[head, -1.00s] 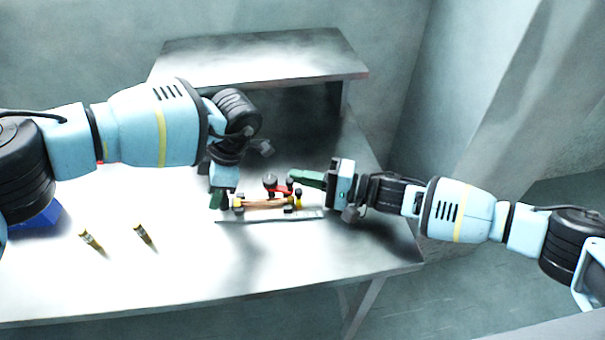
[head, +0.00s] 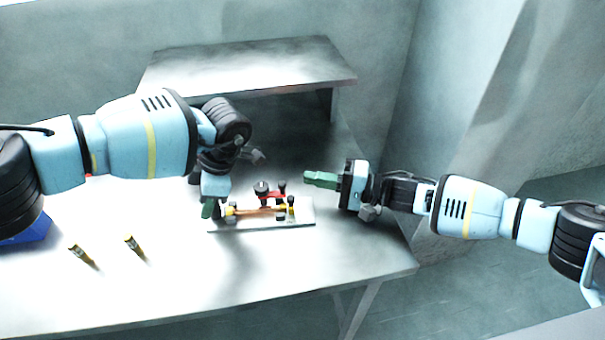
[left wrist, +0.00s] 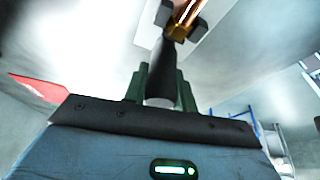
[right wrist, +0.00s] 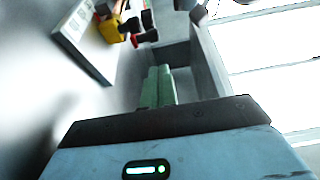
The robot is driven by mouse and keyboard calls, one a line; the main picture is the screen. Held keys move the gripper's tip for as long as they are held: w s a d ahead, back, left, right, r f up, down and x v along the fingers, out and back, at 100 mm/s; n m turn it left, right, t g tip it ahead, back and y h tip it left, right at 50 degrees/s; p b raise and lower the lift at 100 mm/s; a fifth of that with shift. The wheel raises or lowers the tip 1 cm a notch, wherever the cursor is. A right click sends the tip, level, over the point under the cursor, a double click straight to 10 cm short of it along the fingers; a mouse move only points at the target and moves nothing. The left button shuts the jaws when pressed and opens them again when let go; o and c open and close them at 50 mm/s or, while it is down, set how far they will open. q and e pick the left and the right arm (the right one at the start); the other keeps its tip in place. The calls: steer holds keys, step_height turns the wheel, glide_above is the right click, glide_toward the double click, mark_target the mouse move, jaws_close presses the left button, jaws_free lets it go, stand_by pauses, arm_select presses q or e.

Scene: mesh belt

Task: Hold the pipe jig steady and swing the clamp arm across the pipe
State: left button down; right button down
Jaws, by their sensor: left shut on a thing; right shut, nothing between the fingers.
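The pipe jig is a pale flat plate (head: 304,217) on the table, with yellow and black holders. A copper pipe (head: 259,211) lies along it; its end also shows in the left wrist view (left wrist: 186,12). The red clamp arm (head: 272,197) with a black knob (head: 262,186) sits at the pipe's far side; I cannot tell whether any of it lies over the pipe. My left gripper (head: 208,210) is shut on a dark handle (left wrist: 162,70) at the jig's left end.
Two small brass-coloured cylinders (head: 82,255) (head: 135,247) lie on the table at left. A blue bin (head: 38,228) is partly hidden behind my left arm. A raised metal shelf (head: 245,68) stands at the back. The front of the table is clear.

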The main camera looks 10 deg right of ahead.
steer(key=shift+s+d, duration=0.85)
steer(key=shift+d, duration=0.2)
steer(key=shift+s+d, duration=0.85)
steer(key=shift+d, duration=0.2)
steer(key=d, duration=0.9)
steer(key=shift+w+d+f, duration=0.1)
steer(key=shift+w+d, duration=0.1)
steer(key=shift+d, duration=0.15)
steer(key=shift+a, duration=0.1)
steer(key=x, duration=2)
steer(key=shift+w+a, duration=0.1)
steer(key=shift+a, duration=0.05)
steer(key=shift+s, duration=2.05)
